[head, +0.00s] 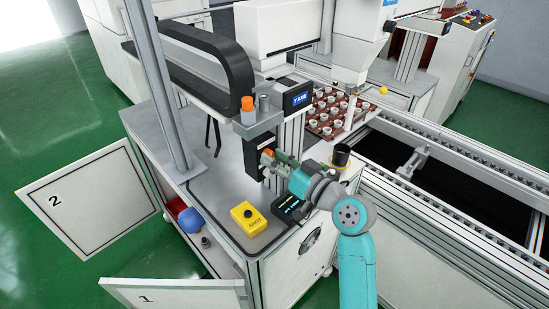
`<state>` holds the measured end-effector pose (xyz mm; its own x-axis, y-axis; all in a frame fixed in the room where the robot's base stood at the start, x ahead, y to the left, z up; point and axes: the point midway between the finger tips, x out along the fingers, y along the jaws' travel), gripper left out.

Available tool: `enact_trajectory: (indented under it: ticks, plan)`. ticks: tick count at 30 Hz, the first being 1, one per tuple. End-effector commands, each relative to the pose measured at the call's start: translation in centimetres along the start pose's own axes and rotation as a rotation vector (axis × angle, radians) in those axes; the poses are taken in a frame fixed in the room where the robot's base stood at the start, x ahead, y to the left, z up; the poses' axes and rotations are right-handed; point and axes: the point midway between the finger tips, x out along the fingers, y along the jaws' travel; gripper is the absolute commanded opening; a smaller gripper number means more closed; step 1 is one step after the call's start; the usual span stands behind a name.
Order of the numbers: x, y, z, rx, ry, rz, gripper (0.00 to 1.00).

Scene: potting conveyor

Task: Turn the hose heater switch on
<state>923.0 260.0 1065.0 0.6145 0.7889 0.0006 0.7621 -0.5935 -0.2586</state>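A small black box with a lit display (288,208) stands on the grey worktop (212,200) near its front right; it may be the hose heater unit. No switch on it can be made out. My teal arm reaches in from the lower right, and its wrist partly covers the box's right side. My gripper (268,163) is small in view, above and behind the box, in front of a dark upright dispensing block (252,152). Orange and green parts at the fingers blend with the block. I cannot tell whether the fingers touch anything or are open.
A yellow button box (248,218) stands left of the black box. A black cup (341,155) is right of my wrist. A conveyor (440,190) runs along the right, with a tray of white parts (334,112). Cabinet doors (90,200) hang open at left and front.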

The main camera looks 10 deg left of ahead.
Motion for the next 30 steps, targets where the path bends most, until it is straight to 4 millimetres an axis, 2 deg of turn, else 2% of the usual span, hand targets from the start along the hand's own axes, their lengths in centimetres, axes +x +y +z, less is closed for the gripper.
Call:
enact_trajectory:
  ticks: [11, 12, 16, 30]
  plan:
    - [0.62, 0.02, 0.02, 0.000, 0.000, 0.001, 0.37]
    - [0.62, 0.02, 0.02, 0.000, 0.000, 0.001, 0.32]
    - [0.61, 0.02, 0.02, 0.000, 0.000, 0.001, 0.00]
    - [0.60, 0.03, 0.03, 0.078, 0.000, 0.001, 0.00]
